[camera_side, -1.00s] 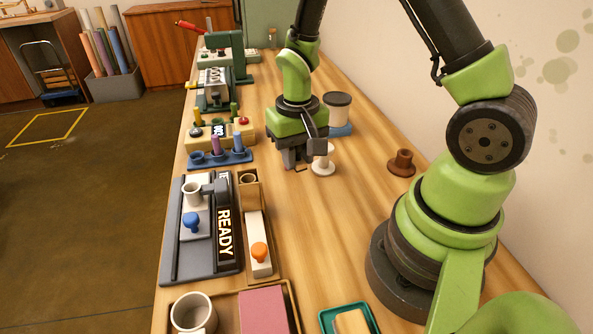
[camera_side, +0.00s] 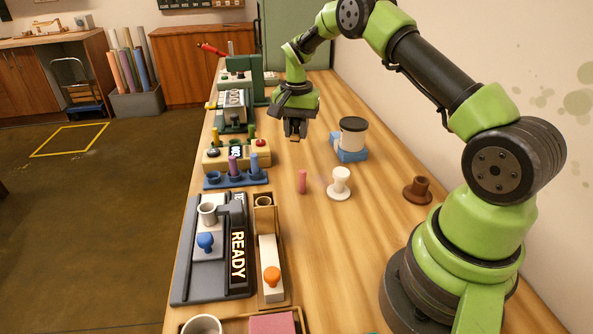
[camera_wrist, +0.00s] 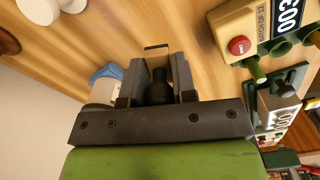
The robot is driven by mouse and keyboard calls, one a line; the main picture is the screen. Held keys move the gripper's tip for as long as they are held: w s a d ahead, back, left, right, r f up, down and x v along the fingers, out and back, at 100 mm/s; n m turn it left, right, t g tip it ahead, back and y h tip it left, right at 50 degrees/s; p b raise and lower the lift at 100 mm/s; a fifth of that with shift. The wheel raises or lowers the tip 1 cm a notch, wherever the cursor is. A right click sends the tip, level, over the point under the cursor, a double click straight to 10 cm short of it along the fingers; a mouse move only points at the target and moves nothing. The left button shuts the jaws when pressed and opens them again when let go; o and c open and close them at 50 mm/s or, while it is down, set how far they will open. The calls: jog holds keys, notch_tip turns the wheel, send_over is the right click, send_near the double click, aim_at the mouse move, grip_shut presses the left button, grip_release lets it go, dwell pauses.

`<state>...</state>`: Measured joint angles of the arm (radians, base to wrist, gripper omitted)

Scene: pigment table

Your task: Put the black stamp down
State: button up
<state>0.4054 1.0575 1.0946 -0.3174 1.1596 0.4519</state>
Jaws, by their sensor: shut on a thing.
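My gripper (camera_side: 296,128) is above the wooden table, left of the jar with the black lid, and points down. In the wrist view my gripper (camera_wrist: 159,76) is shut on a dark, narrow piece, the black stamp (camera_wrist: 158,90), between its two fingers. The fingers hide much of the stamp, and in the side view it cannot be told apart from the dark jaws. The lower end appears clear of the table, but the exact height is hard to tell.
A jar (camera_side: 353,135) on a blue base stands right of my gripper. A pink stick (camera_side: 302,182), a white stand (camera_side: 340,184) and a brown stand (camera_side: 418,190) are nearer. A blue holder (camera_side: 236,178) and a panel with buttons (camera_side: 238,153) are left. Mid-table is mostly clear.

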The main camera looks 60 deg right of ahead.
aim_at(297, 172)
notch_tip(297, 172, down, 10)
jog(key=shift+r, duration=0.15)
dwell(0.4)
jog(key=o, duration=0.9)
